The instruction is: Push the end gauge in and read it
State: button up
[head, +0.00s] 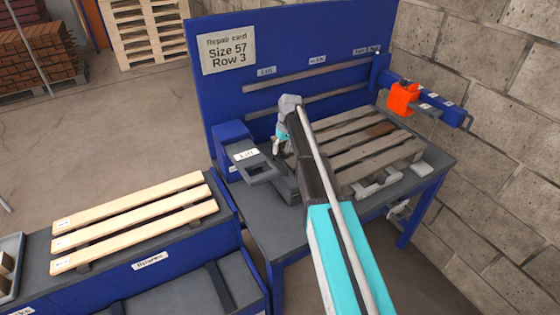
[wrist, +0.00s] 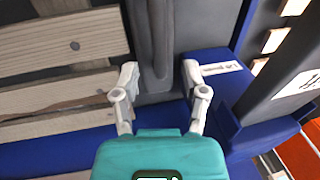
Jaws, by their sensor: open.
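An orange block (head: 403,100) sits on a blue rail (head: 440,107) with small white labels, at the right of the bench; I take this to be the end gauge, and any reading is too small to make out. My gripper (head: 279,148) is well left of it, beside the pallet's left end. In the wrist view my gripper (wrist: 160,78) is open, with its two fingers apart over a dark grey bar and nothing held. The worn pallet (head: 372,150) lies on the bench, partly hidden by my arm.
A blue unit with a grey, labelled plate (head: 262,170) stands left of the pallet. The blue back panel (head: 215,100) carries a card (head: 228,50) reading "Repair card Size 57 Row 3". Pale spare boards (head: 140,220) lie on the front-left bench. A block wall (head: 500,110) bounds the right side.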

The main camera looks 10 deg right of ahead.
jog(key=shift+s+a+f+b, duration=0.1)
jog(key=shift+a+f+b, duration=0.05)
jog(key=shift+f+b, duration=0.65)
jog(key=shift+a+f+b, duration=0.15)
jog(key=shift+f+b, duration=0.4)
jog(key=shift+f, duration=0.3)
grip_shut()
